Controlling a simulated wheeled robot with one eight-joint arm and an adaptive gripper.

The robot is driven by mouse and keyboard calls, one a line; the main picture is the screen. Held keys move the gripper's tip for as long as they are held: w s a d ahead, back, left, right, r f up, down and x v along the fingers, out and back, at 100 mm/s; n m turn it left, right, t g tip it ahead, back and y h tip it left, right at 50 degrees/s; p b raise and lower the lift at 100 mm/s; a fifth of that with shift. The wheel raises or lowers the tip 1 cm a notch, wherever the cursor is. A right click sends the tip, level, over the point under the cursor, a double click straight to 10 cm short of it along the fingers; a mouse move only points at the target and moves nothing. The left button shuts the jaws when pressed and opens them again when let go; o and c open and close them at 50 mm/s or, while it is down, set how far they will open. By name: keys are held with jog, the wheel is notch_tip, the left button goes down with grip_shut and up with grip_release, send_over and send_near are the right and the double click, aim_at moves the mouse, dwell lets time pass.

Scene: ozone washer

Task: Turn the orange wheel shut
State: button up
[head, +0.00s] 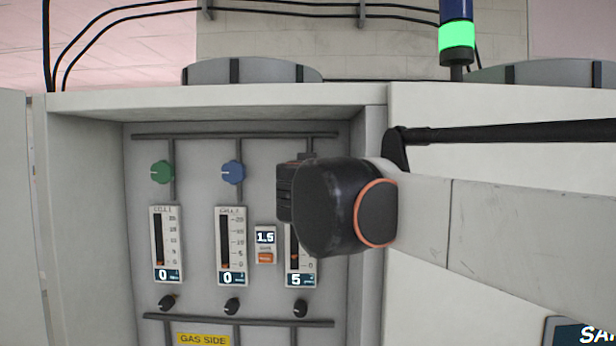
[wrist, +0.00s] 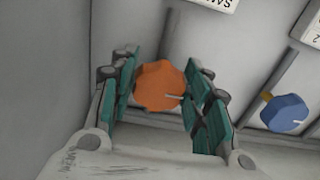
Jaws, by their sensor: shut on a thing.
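The orange wheel (wrist: 159,86) sits between the two fingers of my gripper (wrist: 160,88) in the wrist view. The fingers have teal pads, one on each side of the wheel, and my gripper is shut on it. A pale pointer mark shows on the wheel's right side. In the head view my wrist and the back of my gripper (head: 284,190) cover the orange wheel and the top of the right-hand gauge (head: 300,262), which reads 5.
A green wheel (head: 162,172) and a blue wheel (head: 233,172) sit left of my gripper, above gauges reading 0. Small black knobs (head: 232,306) line the panel below. The cabinet's right side wall (head: 368,200) is close to my wrist. An orange switch (head: 265,258) sits under a 1.5 display.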

dwell(0.3)
jog(key=o, duration=1)
jog(key=shift+o, duration=0.2)
jog(key=shift+s, duration=0.1)
jog(key=s, duration=0.7)
jog(key=shift+s, duration=0.2)
jog(key=shift+a+f, duration=0.1)
jog(key=shift+a, duration=0.05)
